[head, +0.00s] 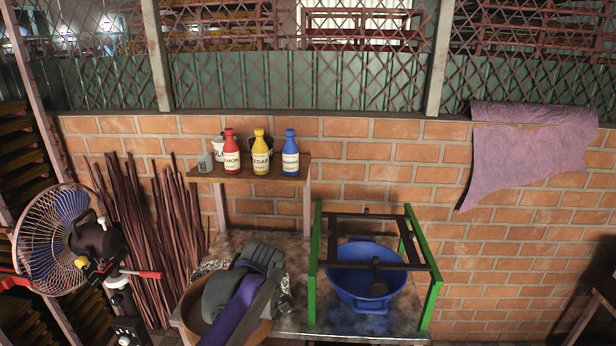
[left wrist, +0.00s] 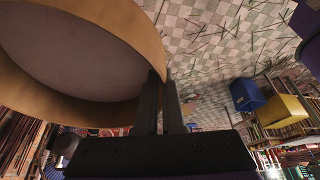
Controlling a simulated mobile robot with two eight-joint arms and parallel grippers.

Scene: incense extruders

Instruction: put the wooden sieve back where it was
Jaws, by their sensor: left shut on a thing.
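The round wooden sieve shows in the head view as a tan rim (head: 188,312) at the front left of the worktable, mostly covered by my left arm. In the left wrist view its curved wooden wall (left wrist: 128,28) and pale flat mesh fill the upper left. My left gripper (left wrist: 166,88) is shut on the sieve's rim, with its two dark fingers close together at the wall's edge. In the head view, my arm hides the fingertips. I cannot tell whether the sieve touches the table. My right gripper is in neither view.
The worktable (head: 228,243) has a green-legged frame (head: 311,270) around a blue basin (head: 367,302) at right. Behind, a shelf (head: 250,179) holds red (head: 231,158), yellow (head: 261,157) and blue (head: 290,158) bottles. A fan (head: 62,240) and bundled sticks (head: 182,215) stand left.

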